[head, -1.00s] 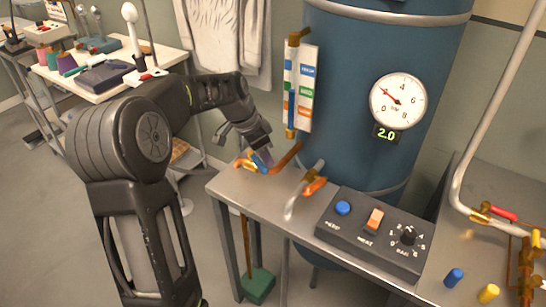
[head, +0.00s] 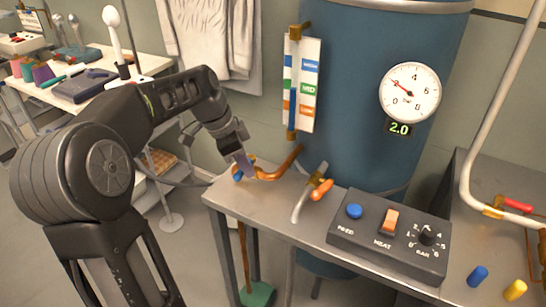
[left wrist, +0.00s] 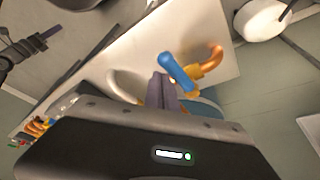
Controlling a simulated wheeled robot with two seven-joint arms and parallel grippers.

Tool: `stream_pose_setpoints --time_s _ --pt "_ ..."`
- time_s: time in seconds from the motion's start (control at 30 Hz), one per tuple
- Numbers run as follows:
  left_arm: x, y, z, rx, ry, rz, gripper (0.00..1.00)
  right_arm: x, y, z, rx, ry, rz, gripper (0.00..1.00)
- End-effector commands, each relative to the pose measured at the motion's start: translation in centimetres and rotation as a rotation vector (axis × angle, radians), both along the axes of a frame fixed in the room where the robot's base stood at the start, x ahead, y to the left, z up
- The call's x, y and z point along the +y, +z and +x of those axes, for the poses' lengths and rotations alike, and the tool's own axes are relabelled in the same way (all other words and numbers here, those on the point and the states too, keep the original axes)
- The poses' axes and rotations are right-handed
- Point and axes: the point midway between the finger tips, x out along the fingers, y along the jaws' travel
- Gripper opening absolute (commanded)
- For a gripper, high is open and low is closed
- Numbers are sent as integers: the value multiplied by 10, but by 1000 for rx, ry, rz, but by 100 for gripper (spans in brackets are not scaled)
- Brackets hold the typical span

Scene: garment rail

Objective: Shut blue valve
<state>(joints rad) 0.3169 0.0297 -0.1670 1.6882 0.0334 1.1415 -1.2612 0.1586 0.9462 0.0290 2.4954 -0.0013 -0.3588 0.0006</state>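The blue valve handle (head: 238,176) is at the left end of the bench, by the copper pipe (head: 279,170) from the blue tank. In the head view it is mostly hidden behind my left gripper (head: 243,164). In the left wrist view the blue handle (left wrist: 177,72) is a short bar on a brass body, slanting beside the copper bend. My left gripper (left wrist: 161,88) has its two grey-purple fingers together there, with the handle just beyond and to the right of the tips. Contact cannot be told. My right gripper is not in view.
An orange-handled valve (head: 321,189) stands right of the blue one. A control box (head: 388,235) with a blue button and switch sits on the bench. The tank (head: 355,120) carries a sight gauge (head: 302,85) and a dial (head: 410,92) reading 2.0.

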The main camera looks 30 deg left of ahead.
Motion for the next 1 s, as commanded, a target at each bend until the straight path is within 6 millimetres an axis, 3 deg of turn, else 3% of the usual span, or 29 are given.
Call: stream_pose_setpoints --time_s 0.4,1.0 --pt "11 0 -4 1 5 2 0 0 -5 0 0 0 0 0" --pt "13 1 -3 0 9 8 0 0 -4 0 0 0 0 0"
